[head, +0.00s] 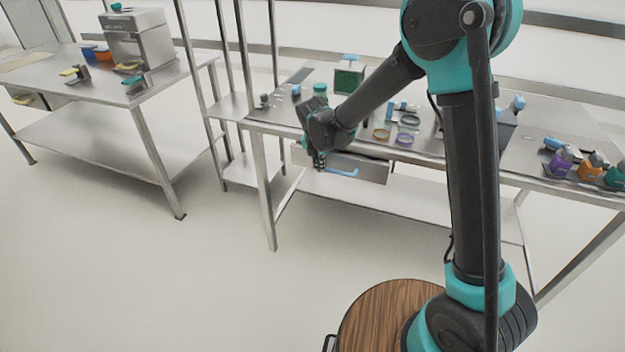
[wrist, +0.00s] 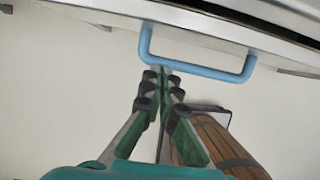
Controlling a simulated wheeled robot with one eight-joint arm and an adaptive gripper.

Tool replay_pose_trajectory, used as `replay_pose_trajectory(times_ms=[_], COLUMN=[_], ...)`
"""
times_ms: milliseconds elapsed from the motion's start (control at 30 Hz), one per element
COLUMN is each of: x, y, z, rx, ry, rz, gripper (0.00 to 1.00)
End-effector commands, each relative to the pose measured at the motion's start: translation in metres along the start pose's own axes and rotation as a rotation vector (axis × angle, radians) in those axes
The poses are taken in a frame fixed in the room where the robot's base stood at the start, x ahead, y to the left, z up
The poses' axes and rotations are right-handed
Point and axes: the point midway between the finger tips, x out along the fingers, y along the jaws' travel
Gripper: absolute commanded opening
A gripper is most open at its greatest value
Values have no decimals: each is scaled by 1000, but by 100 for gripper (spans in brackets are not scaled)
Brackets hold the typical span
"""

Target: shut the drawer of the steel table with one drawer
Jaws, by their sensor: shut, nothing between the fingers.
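The steel table (head: 265,126) stands behind my arm on the right. Its drawer (head: 373,171) sticks out from under the tabletop, its front facing me. The blue drawer handle (head: 341,172) is low on that front. In the wrist view the handle (wrist: 200,69) is a blue bar on the pale drawer front (wrist: 205,37). My gripper (head: 319,163) points down by the left part of the drawer front. In the wrist view my gripper (wrist: 160,72) is shut and empty, its tips beside the handle bar's left half. I cannot tell whether they touch it.
The tabletop holds a green-sided box (head: 348,80), several rings and tools, and colored items (head: 590,168) at the right. Another steel table (head: 100,135) with a metal box (head: 137,40) stands at the left. The floor (head: 130,270) in front is clear.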

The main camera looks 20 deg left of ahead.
Motion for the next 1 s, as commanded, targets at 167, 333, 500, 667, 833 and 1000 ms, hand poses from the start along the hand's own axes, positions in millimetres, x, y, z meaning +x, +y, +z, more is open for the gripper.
replay_pose_trajectory(times_ms=[167, 333, 500, 667, 833, 1000], x=[10, 16, 18, 19, 19, 19], y=[0, 0, 0, 0, 0, 0], z=[33, 51, 60, 62, 63, 62], rx=[3, 1, 1, 1, 1, 1], ry=[0, 1, 1, 0, -1, -2], rz=[-1, 0, 0, 0, 0, 0], gripper=[0, 0, 0, 0, 0, 0])
